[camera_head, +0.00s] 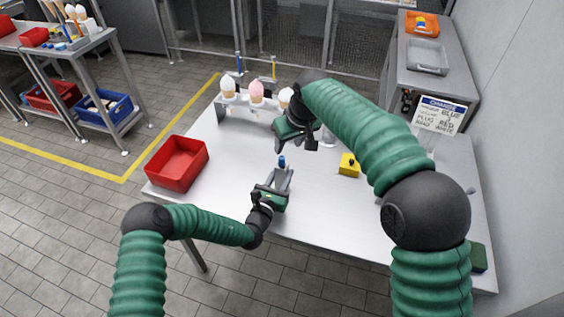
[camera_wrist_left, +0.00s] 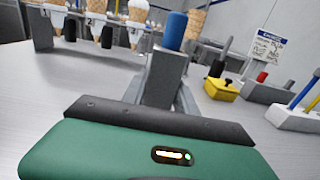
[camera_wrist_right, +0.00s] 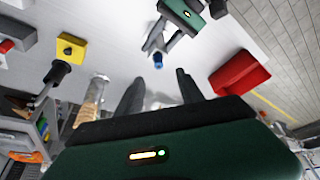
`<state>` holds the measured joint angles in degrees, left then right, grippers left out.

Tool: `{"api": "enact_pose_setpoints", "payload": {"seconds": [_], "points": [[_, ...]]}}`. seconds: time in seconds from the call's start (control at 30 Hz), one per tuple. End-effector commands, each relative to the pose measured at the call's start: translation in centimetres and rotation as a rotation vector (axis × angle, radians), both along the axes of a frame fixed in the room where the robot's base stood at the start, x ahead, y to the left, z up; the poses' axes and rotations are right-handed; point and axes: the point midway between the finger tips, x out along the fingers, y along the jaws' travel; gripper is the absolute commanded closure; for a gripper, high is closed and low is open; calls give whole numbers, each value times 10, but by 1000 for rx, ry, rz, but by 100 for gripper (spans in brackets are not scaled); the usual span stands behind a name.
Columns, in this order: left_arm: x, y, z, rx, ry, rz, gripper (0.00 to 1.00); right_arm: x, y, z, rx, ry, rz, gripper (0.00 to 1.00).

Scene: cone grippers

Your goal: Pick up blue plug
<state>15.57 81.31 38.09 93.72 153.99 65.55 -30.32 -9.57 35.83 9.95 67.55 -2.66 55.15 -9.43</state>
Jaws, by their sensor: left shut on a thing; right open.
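The blue plug (camera_head: 282,161) is held at the tips of my left gripper (camera_head: 281,178), low over the middle of the table. In the left wrist view the blue plug (camera_wrist_left: 175,31) stands upright between the grey fingers. My left gripper is shut on it. It also shows in the right wrist view (camera_wrist_right: 158,61). My right gripper (camera_head: 294,149) is open, above the table near the cone rack. In the right wrist view its dark fingers (camera_wrist_right: 160,90) are spread, with a blurred pale shape behind them.
A red bin (camera_head: 177,163) stands at the table's left edge. A rack with several ice-cream cones (camera_head: 257,93) stands at the back. A yellow block (camera_head: 349,165) with a dark knob is right of centre. A sign (camera_head: 440,114) stands at the right. The table's front middle is clear.

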Motion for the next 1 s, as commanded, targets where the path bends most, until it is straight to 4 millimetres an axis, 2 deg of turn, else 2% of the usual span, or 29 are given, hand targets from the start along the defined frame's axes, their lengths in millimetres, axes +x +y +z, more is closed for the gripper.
{"api": "enact_pose_setpoints", "payload": {"seconds": [0.07, 0.3, 0.53, 0.7, 0.8, 1.0], "points": [[0, 0, 0, 0, -1, 0, 100, -1, 0, -1, 5, -5, -48, 55], [1, 0, 1, -1, -2, 0, 100, 16, 6, -45, 6, -3, -62, 55], [0, 0, 0, 0, -1, 0, 100, 28, 10, -71, 7, -4, -61, 55], [0, 0, 1, -1, -2, 0, 100, 42, 14, -99, 8, -4, -60, 55], [0, 0, 1, 0, -1, 0, 100, 45, 16, -106, 8, -5, -60, 55], [0, 0, 0, 0, -1, 0, 100, 45, 16, -106, 8, -7, -61, 55]]}}
